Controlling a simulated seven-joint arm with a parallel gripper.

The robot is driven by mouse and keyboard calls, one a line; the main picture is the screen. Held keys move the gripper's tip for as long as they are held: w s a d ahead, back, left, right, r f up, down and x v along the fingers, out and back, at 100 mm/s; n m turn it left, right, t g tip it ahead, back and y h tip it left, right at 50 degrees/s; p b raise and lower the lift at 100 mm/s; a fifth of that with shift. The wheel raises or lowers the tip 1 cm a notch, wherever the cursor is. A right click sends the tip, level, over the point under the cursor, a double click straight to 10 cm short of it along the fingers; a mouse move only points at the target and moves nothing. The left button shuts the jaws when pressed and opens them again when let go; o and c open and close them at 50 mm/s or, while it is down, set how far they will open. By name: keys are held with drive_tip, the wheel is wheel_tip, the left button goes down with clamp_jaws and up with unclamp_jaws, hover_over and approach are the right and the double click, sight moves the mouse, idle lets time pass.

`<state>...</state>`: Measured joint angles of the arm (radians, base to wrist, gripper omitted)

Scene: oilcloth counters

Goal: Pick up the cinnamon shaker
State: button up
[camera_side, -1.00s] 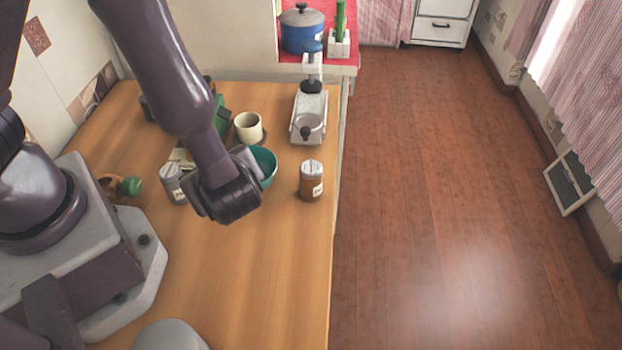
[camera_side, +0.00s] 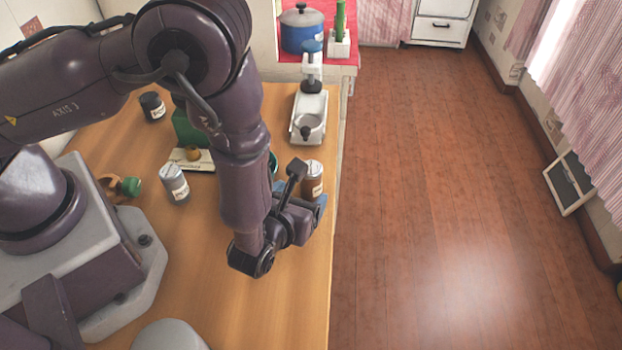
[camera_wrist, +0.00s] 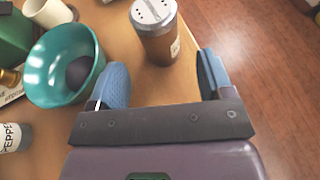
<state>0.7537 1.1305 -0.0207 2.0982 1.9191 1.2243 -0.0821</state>
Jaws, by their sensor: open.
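The cinnamon shaker is a brown jar with a grey perforated lid (camera_side: 314,176), standing upright near the counter's right edge. In the wrist view the shaker (camera_wrist: 158,40) is at top centre, ahead of the gap between my fingers. My gripper (camera_wrist: 162,76) is open and empty, its blue fingers spread to the left and right of the shaker's line. In the side view my gripper (camera_side: 300,197) is low beside the shaker's near side and hides its lower part. I cannot tell whether a finger touches it.
A teal bowl (camera_wrist: 58,82) holding a dark round thing sits close to my left finger. A pepper shaker (camera_side: 175,185) stands further left. A cream mug (camera_wrist: 47,12) is behind the bowl. A white device (camera_side: 309,112) stands beyond the cinnamon shaker. The floor drop is just right.

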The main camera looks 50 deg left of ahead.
sight(307, 188)
drive_tip(key=x, duration=0.5)
drive_tip(key=shift+w+a+r, duration=0.15)
drive_tip(key=shift+w+a, duration=0.05)
drive_tip(key=shift+w, duration=0.25)
drive_tip(key=c, duration=1)
